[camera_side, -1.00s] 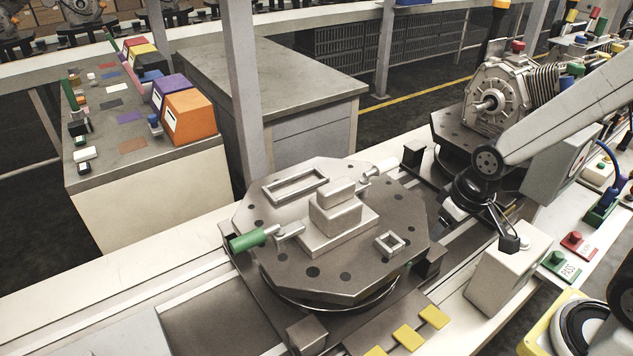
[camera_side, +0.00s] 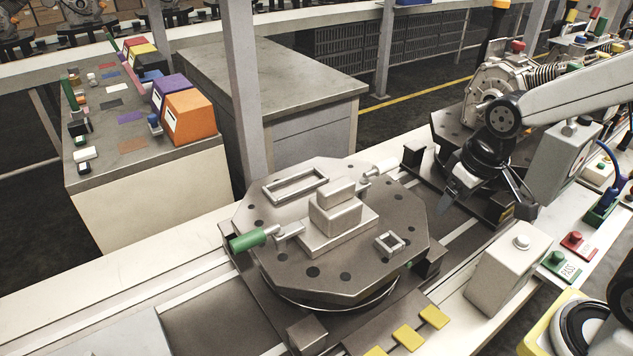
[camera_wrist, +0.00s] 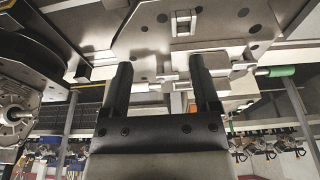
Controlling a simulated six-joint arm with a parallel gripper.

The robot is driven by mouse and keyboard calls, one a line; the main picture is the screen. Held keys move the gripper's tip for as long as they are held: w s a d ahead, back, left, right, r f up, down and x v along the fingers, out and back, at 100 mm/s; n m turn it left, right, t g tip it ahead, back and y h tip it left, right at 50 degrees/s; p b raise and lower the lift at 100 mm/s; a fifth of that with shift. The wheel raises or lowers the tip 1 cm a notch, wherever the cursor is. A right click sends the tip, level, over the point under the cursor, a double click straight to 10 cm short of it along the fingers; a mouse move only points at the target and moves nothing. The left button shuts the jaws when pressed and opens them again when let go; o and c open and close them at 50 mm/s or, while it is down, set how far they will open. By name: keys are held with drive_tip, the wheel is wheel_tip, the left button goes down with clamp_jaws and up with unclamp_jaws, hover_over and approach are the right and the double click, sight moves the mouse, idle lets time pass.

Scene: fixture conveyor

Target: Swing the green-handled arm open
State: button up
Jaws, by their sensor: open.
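The green handle (camera_side: 247,241) lies at the left edge of the octagonal metal fixture plate (camera_side: 330,274) in the side view. A short metal arm (camera_side: 286,230) runs from it to the stepped block (camera_side: 336,212) in the plate's middle. In the wrist view the green handle (camera_wrist: 281,71) shows at the right, beyond the fingers. My gripper (camera_side: 486,203) is open and empty, above the rail to the right of the plate, well apart from the handle. In the wrist view its two fingers (camera_wrist: 160,68) stand apart with nothing between them.
A white box (camera_side: 508,270) with a round button stands in front of my gripper. Green and red buttons (camera_side: 572,244) lie right of it. A motor-like casting (camera_side: 490,90) sits on another plate behind my gripper. A grey post (camera_side: 242,90) rises behind the fixture.

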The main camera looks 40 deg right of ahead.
drive_tip(key=w+v, duration=0.1)
drive_tip(key=v, duration=0.1)
drive_tip(key=n, duration=1.8)
hover_over(246, 237)
drive_tip(key=s, duration=0.2)
drive_tip(key=x, duration=0.5)
drive_tip(key=shift+s, duration=0.35)
drive_tip(key=shift+f, duration=0.1)
drive_tip(key=shift+x, duration=3.8)
